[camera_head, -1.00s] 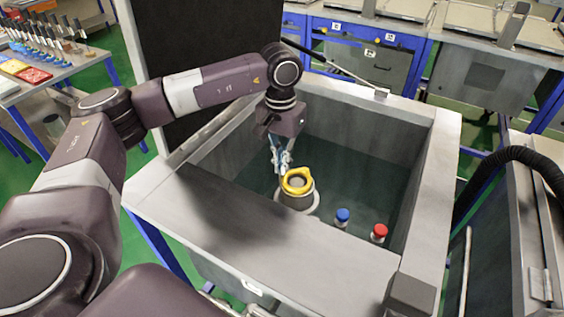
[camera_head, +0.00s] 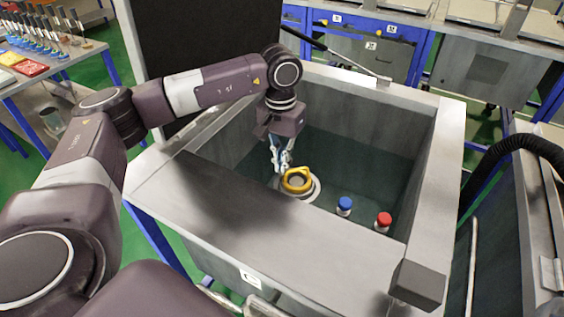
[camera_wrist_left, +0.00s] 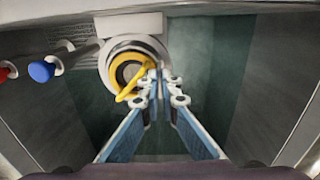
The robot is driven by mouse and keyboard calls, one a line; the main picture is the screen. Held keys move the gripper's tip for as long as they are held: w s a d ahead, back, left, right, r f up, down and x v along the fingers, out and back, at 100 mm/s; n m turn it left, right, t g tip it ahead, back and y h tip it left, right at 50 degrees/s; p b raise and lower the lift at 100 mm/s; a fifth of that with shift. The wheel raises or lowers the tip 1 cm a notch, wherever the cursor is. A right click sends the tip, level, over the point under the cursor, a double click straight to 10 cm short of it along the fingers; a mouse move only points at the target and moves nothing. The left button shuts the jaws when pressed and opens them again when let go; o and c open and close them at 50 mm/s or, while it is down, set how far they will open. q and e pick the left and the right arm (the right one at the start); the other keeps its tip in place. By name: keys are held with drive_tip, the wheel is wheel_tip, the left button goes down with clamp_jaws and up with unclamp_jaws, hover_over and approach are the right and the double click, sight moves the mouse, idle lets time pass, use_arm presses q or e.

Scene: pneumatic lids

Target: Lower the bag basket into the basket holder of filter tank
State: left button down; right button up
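The bag basket (camera_head: 298,180) has a yellow rim and handle and sits low in the open grey tank. The wrist view shows the basket (camera_wrist_left: 126,71) inside the round white basket holder (camera_wrist_left: 107,68), with its yellow handle reaching to my fingertips. In the head view, the holder's pale ring (camera_head: 314,193) surrounds the basket near the yellow rim. My left gripper (camera_head: 283,167) points down, shut on the handle; its fingertips (camera_wrist_left: 159,78) meet there in the wrist view. The basket's lower body is hidden. My right gripper is not in view.
A blue-capped fitting (camera_head: 344,203) and a red-capped fitting (camera_head: 383,220) stand to the right in the tank. Grey tank walls (camera_head: 420,165) surround the space. The dark raised lid (camera_head: 205,40) is behind my left arm. The back right of the tank is clear.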

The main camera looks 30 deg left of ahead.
use_arm(q)
drive_tip(key=shift+f+b, duration=0.5)
idle(0.4)
drive_tip(key=c, duration=2.1)
unclamp_jaws()
wheel_tip(320, 180, up, 12)
